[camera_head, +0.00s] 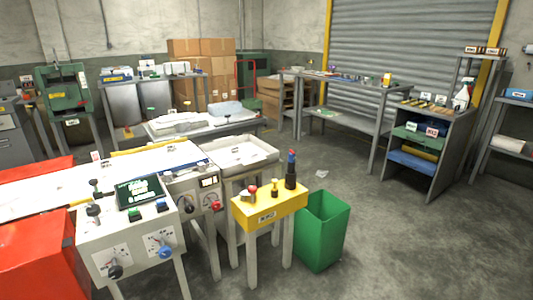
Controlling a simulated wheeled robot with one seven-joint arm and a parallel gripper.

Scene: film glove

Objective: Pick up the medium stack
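A small yellow-topped stand (268,209) in the lower middle carries three upright items in a row. A low piece with a red top (252,190) is at the left. A mid-height dark piece with a yellow-orange top (274,187) is in the middle. A tall dark piece with red and blue at its top (291,168) is at the right. Each stands apart from the others. No readable label marks any of them as the medium stack; the middle one is of medium height. My gripper is not in view.
A green bin (320,230) stands right of the yellow stand. A white control panel (130,230) with knobs and a grey tray table (240,152) stand to its left and behind. A grey shelf unit (430,150) is at the right. The concrete floor (430,250) at right front is clear.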

